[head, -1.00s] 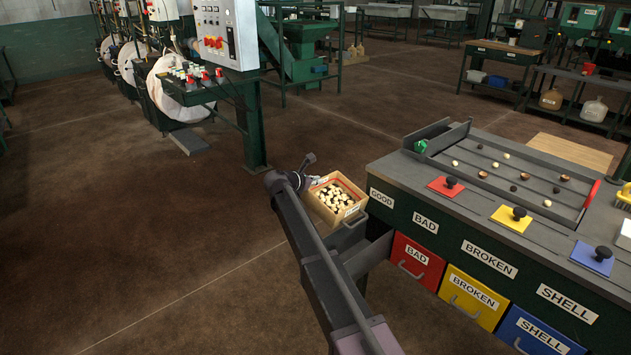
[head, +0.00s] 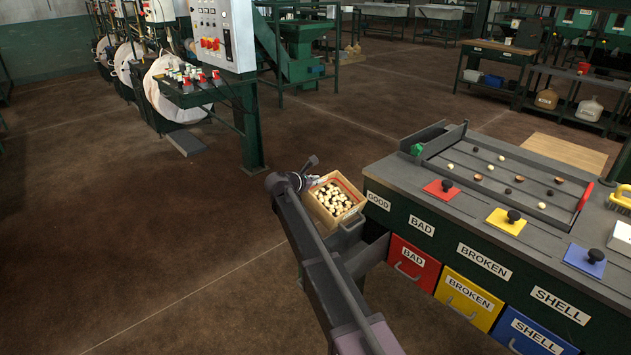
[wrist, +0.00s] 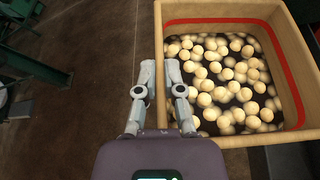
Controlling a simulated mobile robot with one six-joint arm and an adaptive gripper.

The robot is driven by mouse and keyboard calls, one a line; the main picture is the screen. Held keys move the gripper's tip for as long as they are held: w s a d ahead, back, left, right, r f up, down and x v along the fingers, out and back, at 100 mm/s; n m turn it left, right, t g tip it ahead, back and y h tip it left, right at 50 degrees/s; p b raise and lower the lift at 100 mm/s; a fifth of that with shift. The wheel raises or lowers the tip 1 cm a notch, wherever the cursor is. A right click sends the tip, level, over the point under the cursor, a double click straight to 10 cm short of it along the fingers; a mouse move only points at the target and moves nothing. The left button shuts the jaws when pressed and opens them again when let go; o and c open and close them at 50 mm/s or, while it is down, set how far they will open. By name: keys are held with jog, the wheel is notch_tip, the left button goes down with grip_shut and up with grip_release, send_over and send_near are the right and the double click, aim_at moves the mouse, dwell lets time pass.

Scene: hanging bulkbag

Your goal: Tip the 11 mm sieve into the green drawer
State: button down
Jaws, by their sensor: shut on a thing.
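A square wooden sieve (head: 320,207) with a red band inside its rim holds many pale nuts. It looks level in the head view. In the wrist view the sieve (wrist: 235,140) fills the upper right, with a dark base between the nuts. My gripper (wrist: 160,85) is shut on its left wall, one finger outside and one inside. In the head view my gripper (head: 312,182) is small and partly hidden by my arm. An open grey drawer (head: 352,232) sticks out at the bench's left end, close by the sieve; its front is hidden. I cannot make out a green drawer front.
The sorting bench (head: 400,176) has red (head: 413,262), yellow (head: 468,298) and blue (head: 533,333) drawers, all shut. Nuts lie in the grey tray (head: 505,175) on top. A control cabinet (head: 226,35) stands at the back left. The brown floor to the left is clear.

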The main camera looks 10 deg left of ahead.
jog(key=shift+s+d+r+m+t+y+p, duration=0.1)
jog(key=shift+s+d+r+m+t+p, duration=0.15)
jog(key=shift+r+p, duration=0.25)
jog(key=shift+s+d+r+m+y+p, duration=0.15)
jog(key=shift+d+r+m+p, duration=0.2)
jog(key=shift+r, duration=0.25)
jog(key=shift+s+d+r+m+t+y+p, duration=0.15)
jog(key=shift+s+d+r+m+p, duration=0.1)
jog(key=shift+r+p, duration=0.25)
jog(key=shift+s+d+r+m+t+y+p, duration=0.2)
jog(key=shift+d+r+m+p, duration=0.1)
jog(key=shift+r, duration=0.2)
jog(key=shift+s+d+r+m+t+y+p, duration=0.15)
jog(key=shift+s+d+r+m+p, duration=0.1)
jog(key=shift+d+r+m, duration=0.15)
jog(key=shift+s+d+r+m+t+y+p, duration=0.1)
jog(key=shift+s+d+r+m+t+p, duration=0.15)
jog(key=shift+r, duration=0.3)
jog(key=shift+s+d+r+m+t, duration=0.25)
jog(key=shift+s+d+r+m, duration=0.15)
jog(key=shift+s+d+m, duration=0.15)
jog(key=shift+s+d+r+m+t, duration=0.3)
jog(key=shift+d+r+m, duration=0.15)
jog(key=shift+d, duration=0.15)
dwell(0.4)
jog(key=shift+s+d+m+y, duration=0.2)
jog(key=shift+d+m+y, duration=0.05)
jog(key=shift+d+m, duration=0.05)
